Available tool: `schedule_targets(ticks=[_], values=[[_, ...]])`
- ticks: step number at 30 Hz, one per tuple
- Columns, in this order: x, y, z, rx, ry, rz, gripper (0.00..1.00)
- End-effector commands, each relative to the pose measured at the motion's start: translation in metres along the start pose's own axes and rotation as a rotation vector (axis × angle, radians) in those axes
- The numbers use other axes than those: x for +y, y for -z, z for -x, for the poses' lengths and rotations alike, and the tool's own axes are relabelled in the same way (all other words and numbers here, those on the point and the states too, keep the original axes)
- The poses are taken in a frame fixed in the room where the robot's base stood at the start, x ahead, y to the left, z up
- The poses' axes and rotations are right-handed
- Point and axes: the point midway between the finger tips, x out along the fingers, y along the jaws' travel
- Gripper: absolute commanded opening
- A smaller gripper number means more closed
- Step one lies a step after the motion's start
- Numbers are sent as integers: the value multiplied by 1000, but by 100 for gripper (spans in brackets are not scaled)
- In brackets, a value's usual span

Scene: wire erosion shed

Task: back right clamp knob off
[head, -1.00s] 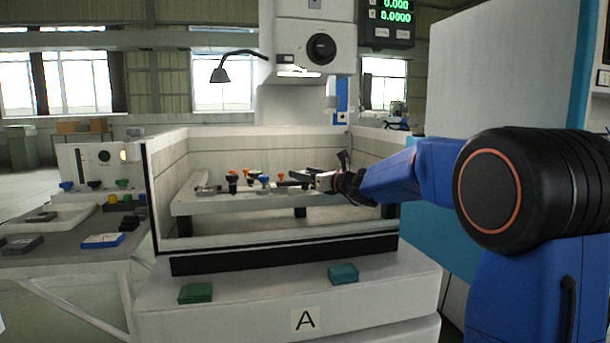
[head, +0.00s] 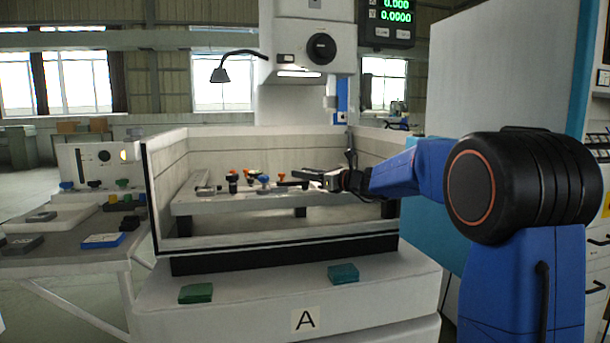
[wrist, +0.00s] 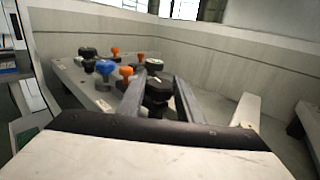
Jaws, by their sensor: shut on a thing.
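In the wrist view my gripper (wrist: 159,80) has its two grey fingers on either side of a black clamp knob (wrist: 158,91), shut on it. Another dark round top (wrist: 153,65) shows just beyond that knob; I cannot tell whether it is a separate knob. In the head view my gripper (head: 298,175) reaches in from the right over the right part of the work table (head: 230,206) inside the tank. There the fingers hide what they hold. I cannot tell whether the knob is still seated on its clamp.
Left of my gripper stand a blue knob (wrist: 105,68), a black knob (wrist: 87,53) and several orange knobs (wrist: 125,72). Light tank walls (head: 215,151) enclose the table. Green (head: 196,293) and teal (head: 343,273) blocks lie on the front ledge. A lamp (head: 221,75) hangs behind.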

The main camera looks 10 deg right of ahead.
Motion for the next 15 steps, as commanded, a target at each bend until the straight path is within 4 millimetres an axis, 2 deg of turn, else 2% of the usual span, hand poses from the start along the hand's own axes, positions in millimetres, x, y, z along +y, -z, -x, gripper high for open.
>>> schedule_targets(ticks=[15], values=[[-2, 1, 0, 0, -295, 0, 10]])
